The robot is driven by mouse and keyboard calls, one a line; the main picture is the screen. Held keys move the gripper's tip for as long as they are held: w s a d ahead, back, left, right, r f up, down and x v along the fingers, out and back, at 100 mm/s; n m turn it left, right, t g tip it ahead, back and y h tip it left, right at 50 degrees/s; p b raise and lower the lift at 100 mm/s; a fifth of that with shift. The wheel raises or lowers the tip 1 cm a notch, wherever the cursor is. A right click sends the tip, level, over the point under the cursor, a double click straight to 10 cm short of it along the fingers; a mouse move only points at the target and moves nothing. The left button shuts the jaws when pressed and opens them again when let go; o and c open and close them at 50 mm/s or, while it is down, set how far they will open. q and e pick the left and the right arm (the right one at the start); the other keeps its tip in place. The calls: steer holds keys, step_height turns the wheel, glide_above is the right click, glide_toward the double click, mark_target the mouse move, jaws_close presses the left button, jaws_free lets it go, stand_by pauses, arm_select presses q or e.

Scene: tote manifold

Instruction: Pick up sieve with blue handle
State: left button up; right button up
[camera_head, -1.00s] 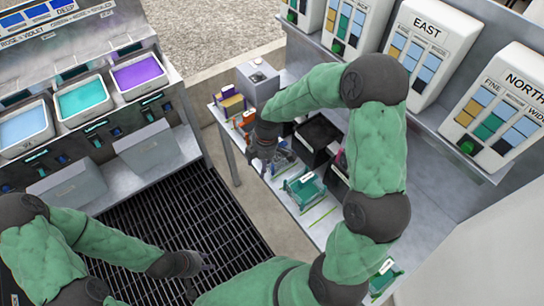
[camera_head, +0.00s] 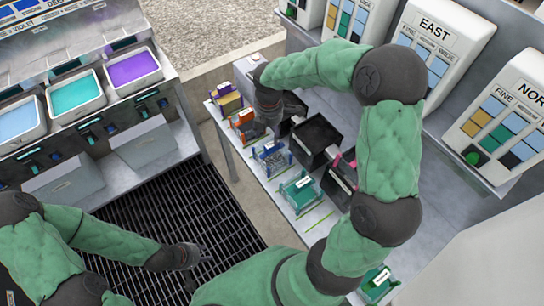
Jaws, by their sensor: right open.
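The sieve with blue handle (camera_head: 271,158) sits on the grey bench, between an orange-handled sieve (camera_head: 241,121) and a teal one (camera_head: 300,191). Its grey mesh and blue ends are in clear view. My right gripper (camera_head: 283,112) is open, hanging over the bench behind the blue sieve, near the orange one and the black bins. It appears apart from the blue sieve, and its fingers are partly lost against the dark bins. My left gripper (camera_head: 201,257) is low over the dark floor grating, away from the bench; its jaw opening is too small to tell.
Black bins (camera_head: 317,138) stand behind the sieves. A yellow and purple item (camera_head: 229,101) and a grey box (camera_head: 254,73) are at the bench's far end. Another green sieve (camera_head: 378,282) lies at the near end. Labelled dispensers (camera_head: 425,45) line the back. The grating (camera_head: 185,210) is clear.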

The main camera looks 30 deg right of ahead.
mark_target(271, 143)
step_height(271, 143, down, 2)
steer(key=shift+d+f, duration=0.1)
steer(key=shift+f, duration=0.05)
steer(key=shift+d+f+b, duration=0.2)
steer(key=shift+f+b, duration=1)
steer(key=shift+f, duration=1.45)
steer(key=shift+c, duration=0.3)
steer(key=shift+r, duration=0.1)
jaws_close()
